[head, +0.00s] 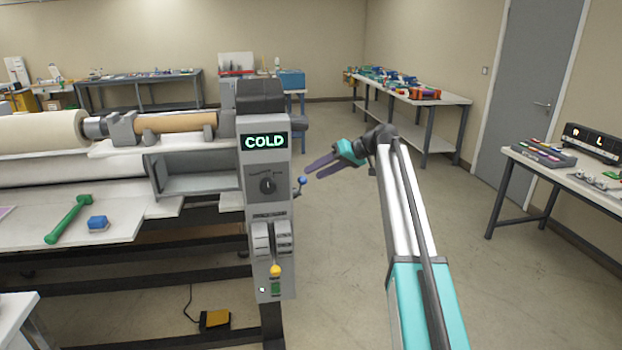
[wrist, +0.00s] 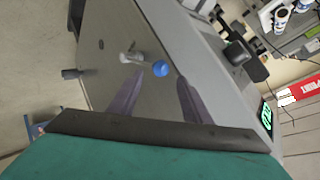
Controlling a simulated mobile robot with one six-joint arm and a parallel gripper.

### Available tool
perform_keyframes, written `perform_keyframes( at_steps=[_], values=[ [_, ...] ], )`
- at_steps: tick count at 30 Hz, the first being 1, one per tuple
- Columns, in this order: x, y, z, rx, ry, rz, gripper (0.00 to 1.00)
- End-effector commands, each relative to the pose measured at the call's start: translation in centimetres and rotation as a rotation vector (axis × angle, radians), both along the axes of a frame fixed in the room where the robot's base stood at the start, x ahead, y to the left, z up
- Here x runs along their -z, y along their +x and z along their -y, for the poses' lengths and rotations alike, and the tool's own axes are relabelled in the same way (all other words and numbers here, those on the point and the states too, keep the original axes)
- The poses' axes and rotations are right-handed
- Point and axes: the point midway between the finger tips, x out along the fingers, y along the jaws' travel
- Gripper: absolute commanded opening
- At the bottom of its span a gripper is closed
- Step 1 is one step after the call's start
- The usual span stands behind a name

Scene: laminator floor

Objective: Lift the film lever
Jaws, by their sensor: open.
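A short lever with a blue ball knob (head: 302,181) sticks out from the right side of the grey laminator control column (head: 281,222). In the wrist view the blue knob (wrist: 160,69) sits on a pale stem against the grey side panel. My gripper (head: 312,170) is open and empty, with its purple fingers reaching left toward the lever. In the wrist view the knob appears between and just beyond the tips of my gripper (wrist: 161,80). I cannot tell whether the fingers touch it. A second lever with a yellow knob (head: 275,271) is low on the column's front.
A yellow pedal (head: 214,319) is on the floor. The floor right of the column is clear.

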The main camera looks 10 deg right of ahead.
Motion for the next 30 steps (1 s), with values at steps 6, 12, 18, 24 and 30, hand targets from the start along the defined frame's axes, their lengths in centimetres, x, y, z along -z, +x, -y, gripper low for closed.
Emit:
perform_keyframes(
  at_steps=[6,12,18,24,30],
  values=[
    [-2.0,-1.1,2.7,0.001,0.000,0.002,0.44],
    [-3.7,-2.1,4.9,0.000,0.000,0.001,0.44],
    [-4.7,-2.7,6.0,-0.001,0.001,0.002,0.44],
    [-4.9,-2.8,6.2,-0.002,0.001,0.001,0.44],
    [-4.9,-2.8,6.2,-0.002,0.001,0.001,0.44]
  ],
)
